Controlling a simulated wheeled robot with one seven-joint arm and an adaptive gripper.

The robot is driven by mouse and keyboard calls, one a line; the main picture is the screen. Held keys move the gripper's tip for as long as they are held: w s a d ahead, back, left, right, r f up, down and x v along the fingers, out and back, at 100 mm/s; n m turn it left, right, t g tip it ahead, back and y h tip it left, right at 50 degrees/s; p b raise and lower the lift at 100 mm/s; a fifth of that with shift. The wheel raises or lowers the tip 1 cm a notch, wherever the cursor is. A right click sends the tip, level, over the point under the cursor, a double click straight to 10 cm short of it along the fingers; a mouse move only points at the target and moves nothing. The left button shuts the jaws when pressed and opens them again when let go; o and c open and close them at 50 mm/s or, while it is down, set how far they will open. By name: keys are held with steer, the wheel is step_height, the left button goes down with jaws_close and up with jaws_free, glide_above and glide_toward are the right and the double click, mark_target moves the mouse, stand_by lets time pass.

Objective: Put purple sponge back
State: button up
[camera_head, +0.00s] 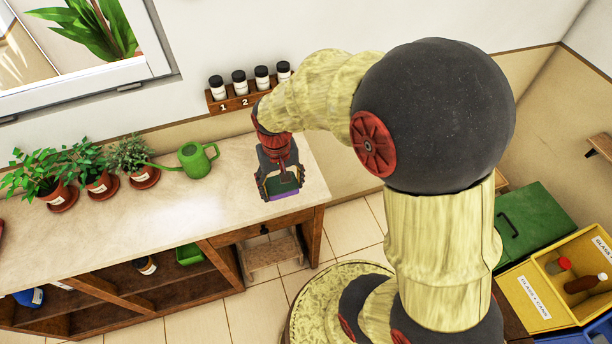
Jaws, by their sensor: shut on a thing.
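My gripper (279,187) is at the right end of the countertop, pointing down. It is shut on the purple sponge (284,196), which shows as a purple strip with a dark green part above it between the fingers. The sponge appears over or just above the counter (232,202) near its front right corner; I cannot tell whether it touches the surface. The gripper's fingers hide the sponge's sides.
Several potted plants (98,183) and a green watering can (194,161) stand on the counter to the left. A numbered rack with jars (240,101) is on the wall behind. Shelves below hold a green container (189,254). Yellow bins (540,300) stand at right.

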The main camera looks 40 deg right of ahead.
steer(key=w+d+f, duration=0.1)
steer(key=d, duration=0.1)
steer(key=w+d+f+b, duration=0.1)
steer(key=w+d, duration=0.1)
steer(key=w+d+f, duration=0.1)
steer(key=d+f, duration=0.1)
steer(key=shift+w+d, duration=0.2)
steer(key=shift+w, duration=0.05)
steer(key=d+f, duration=0.1)
steer(key=w+d+f+b, duration=0.1)
steer(key=f, duration=0.1)
steer(key=w+f, duration=0.1)
steer(key=shift+w+d+f, duration=0.15)
steer(key=shift+d+f, duration=0.05)
steer(key=shift+d, duration=0.2)
steer(key=shift+d+f, duration=0.15)
steer(key=shift+f, duration=0.1)
steer(key=shift+w+d+f+b, duration=0.1)
steer(key=shift+f+b, duration=0.2)
steer(key=shift+f, duration=0.55)
steer(key=shift+w+d+f+b, duration=0.1)
steer(key=shift+f+b, duration=0.2)
steer(key=shift+f, duration=0.55)
steer(key=shift+f, duration=0.2)
steer(key=o, duration=1.1)
steer(key=shift+r, duration=0.1)
